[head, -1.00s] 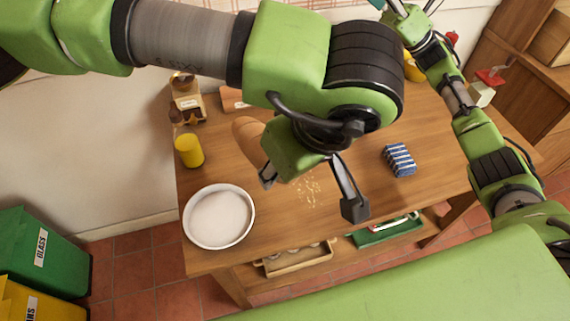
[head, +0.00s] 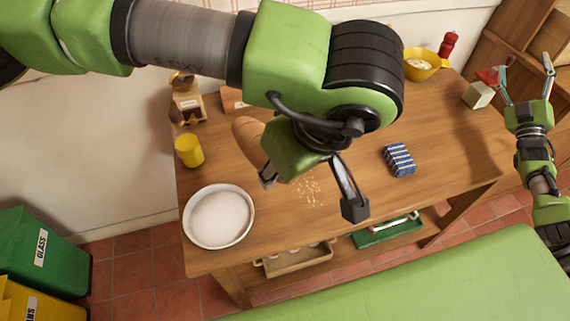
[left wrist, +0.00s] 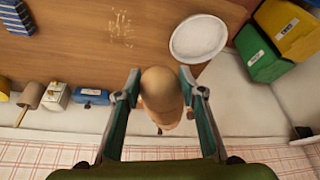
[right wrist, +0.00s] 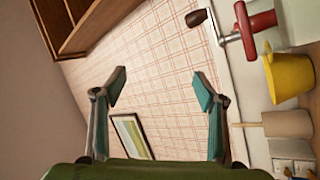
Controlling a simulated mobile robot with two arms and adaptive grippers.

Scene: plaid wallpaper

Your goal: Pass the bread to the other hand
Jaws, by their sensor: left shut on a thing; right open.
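The bread (head: 247,130) is a brown loaf, partly hidden behind my left gripper in the head view. My left gripper (head: 311,191) is shut on it, over the left part of the table. In the left wrist view the loaf (left wrist: 160,88) sits between the two fingertips, its rounded end toward the table side. My right gripper (head: 525,70) is open and empty at the far right, beyond the table's right end and well apart from the bread.
The wooden table (head: 300,240) holds a white dish (head: 188,232), a yellow cup (head: 189,150), a blue striped box (head: 399,159), a yellow bowl (head: 426,66), a red mill (head: 448,44) and a white box (head: 478,95). Crumbs lie mid-table. The table's right part is mostly clear.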

